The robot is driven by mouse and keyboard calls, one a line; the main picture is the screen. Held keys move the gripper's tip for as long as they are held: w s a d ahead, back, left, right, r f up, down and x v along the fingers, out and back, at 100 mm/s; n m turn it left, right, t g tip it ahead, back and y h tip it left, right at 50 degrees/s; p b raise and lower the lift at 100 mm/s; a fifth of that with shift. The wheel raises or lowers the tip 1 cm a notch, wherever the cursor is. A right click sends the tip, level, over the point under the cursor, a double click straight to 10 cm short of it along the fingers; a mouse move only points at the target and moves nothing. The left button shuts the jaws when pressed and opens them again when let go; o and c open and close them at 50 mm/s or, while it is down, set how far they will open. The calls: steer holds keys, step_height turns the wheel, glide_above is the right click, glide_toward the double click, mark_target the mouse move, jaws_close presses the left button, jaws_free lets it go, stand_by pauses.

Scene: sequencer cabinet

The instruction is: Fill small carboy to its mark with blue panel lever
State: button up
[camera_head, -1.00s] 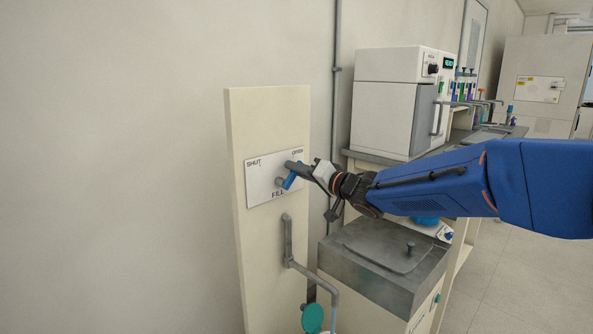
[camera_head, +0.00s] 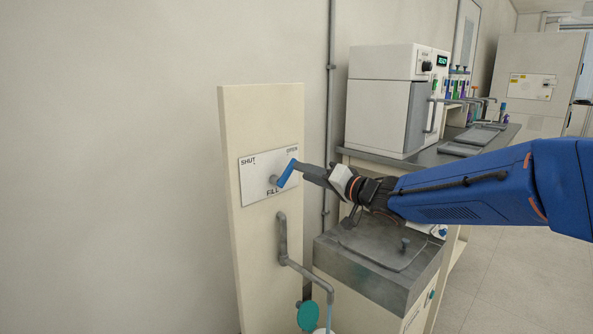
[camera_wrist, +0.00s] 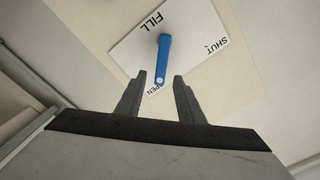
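The blue lever (camera_head: 286,174) is on the white fill plate (camera_head: 258,190), and its tip points up and right at the OPEN label. In the wrist view the blue lever (camera_wrist: 163,58) has its free end between my fingertips, with gaps on both sides. My gripper (camera_wrist: 160,75) is open; in the head view my gripper (camera_head: 303,170) is just right of the lever. The spout pipe (camera_head: 308,276) bends down below the plate, and a thin pale-blue line like a stream drops from its end. Only a sliver of a white vessel (camera_head: 323,331), perhaps the carboy, shows below; its mark and level are out of frame.
A teal disc (camera_head: 308,316) is beside the spout end. A grey-topped unit (camera_head: 375,262) stands right of the panel (camera_head: 231,131), under my arm. A white oven-like machine (camera_head: 380,100) stands on the bench behind. Open floor lies at right.

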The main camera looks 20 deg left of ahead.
steer(key=v, duration=1)
steer(key=shift+s+d, duration=0.15)
steer(key=shift+d, duration=0.2)
steer(key=shift+f, duration=0.1)
